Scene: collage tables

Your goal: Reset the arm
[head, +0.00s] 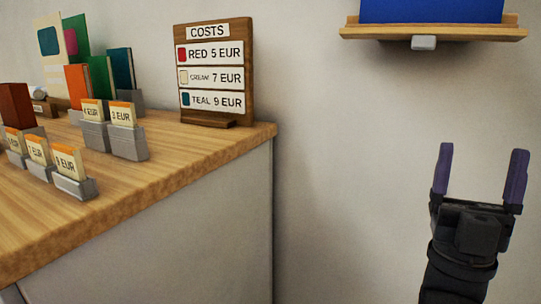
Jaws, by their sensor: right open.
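My right gripper (481,182) stands at the right of the head view, pointing up, in front of the bare wall. Its two purple fingers are spread apart with nothing between them. It is to the right of the wooden table (190,160) and below the wall shelf (435,33), apart from both. My left gripper is not in the view.
The table holds a wooden costs board (215,75), several grey card holders (128,143) with price cards, and coloured books or boards (77,85) at the back left. A blue object (430,10) sits on the shelf. The space between table and right gripper is clear.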

